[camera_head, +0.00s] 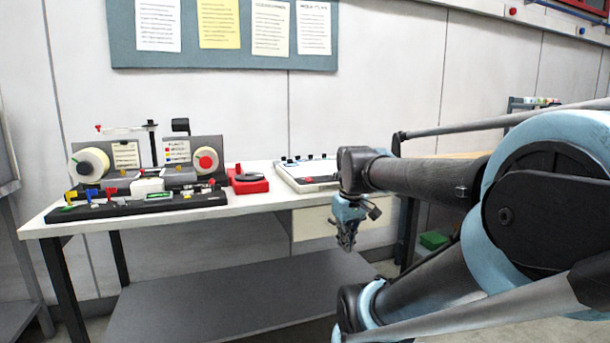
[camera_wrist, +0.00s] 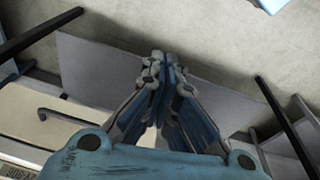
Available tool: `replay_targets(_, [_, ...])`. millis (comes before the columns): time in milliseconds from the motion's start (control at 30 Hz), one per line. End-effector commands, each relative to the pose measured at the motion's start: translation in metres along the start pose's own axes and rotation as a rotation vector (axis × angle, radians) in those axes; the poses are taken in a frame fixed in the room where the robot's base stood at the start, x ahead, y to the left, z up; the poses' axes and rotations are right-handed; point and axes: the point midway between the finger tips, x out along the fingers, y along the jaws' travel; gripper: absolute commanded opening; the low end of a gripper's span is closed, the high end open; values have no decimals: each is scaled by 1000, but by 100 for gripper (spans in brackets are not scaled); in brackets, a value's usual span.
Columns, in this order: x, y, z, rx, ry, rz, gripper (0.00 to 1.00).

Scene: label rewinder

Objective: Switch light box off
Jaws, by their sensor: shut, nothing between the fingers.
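The light box looks to be the flat pale box (camera_head: 290,176) at the right end of the bench in the head view. It has a row of small dark and blue knobs along its back edge and a red spot on top. My arm hides its right part. I cannot tell whether it is lit or which part is its switch. My gripper (camera_head: 347,243) points down in front of the bench, below the top's level and apart from the box. Its fingers are shut and empty, and they meet in the wrist view (camera_wrist: 166,60).
The bench top (camera_head: 265,200) holds the label rewinder (camera_head: 140,185) with two rolls on the left. A red device (camera_head: 248,180) stands between rewinder and box. A drawer (camera_head: 312,224) hangs under the top, above a grey lower shelf (camera_head: 220,300). A notice board (camera_head: 225,35) hangs behind.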

Motion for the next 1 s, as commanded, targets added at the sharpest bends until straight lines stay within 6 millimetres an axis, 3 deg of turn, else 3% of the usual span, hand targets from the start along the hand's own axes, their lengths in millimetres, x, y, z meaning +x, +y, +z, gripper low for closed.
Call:
replay_targets(100, [-26,7,-30,-113,-3,-5,0])
replay_targets(500, [-95,28,-127,-497,-12,-22,0])
replay_targets(1000, [-159,47,-252,-975,-15,-47,0])
